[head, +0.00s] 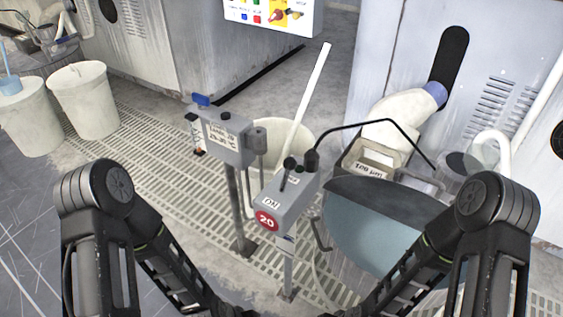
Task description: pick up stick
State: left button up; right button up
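A long white stick (314,85) stands tilted in a pale bucket (297,133) near the middle of the head view. Its upper end leans to the right and rises well above the rim. Its lower part is hidden behind the grey control boxes and the bucket. My two arms come in at the lower left and lower right, and their forearms run down out of the bottom of the view. Neither gripper shows, so I cannot see their fingers or anything in them.
Two grey control boxes on posts, one at the left (223,135) and one marked 20 (285,198), stand in front of the bucket. Two white buckets (84,100) stand at far left on grated floor.

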aim_at(323, 55)
jog(key=j+z, duration=0.3)
jog(key=j, duration=0.3)
jog(key=j+z, duration=0.35)
jog(key=j, duration=0.25)
jog(key=j+z, duration=0.3)
jog(key=j, duration=0.3)
jog(key=k+j+z, duration=0.15)
jog(key=j+z, duration=0.15)
jog(key=j, duration=0.3)
jog(key=i+j+z, duration=0.15)
jog(key=j+z, duration=0.35)
jog(key=j, duration=0.4)
jog(key=j+z, duration=0.45)
jog(key=j, duration=0.5)
jog(key=k+j+z, duration=0.1)
jog(key=j+z, duration=0.4)
jog(key=j, duration=0.45)
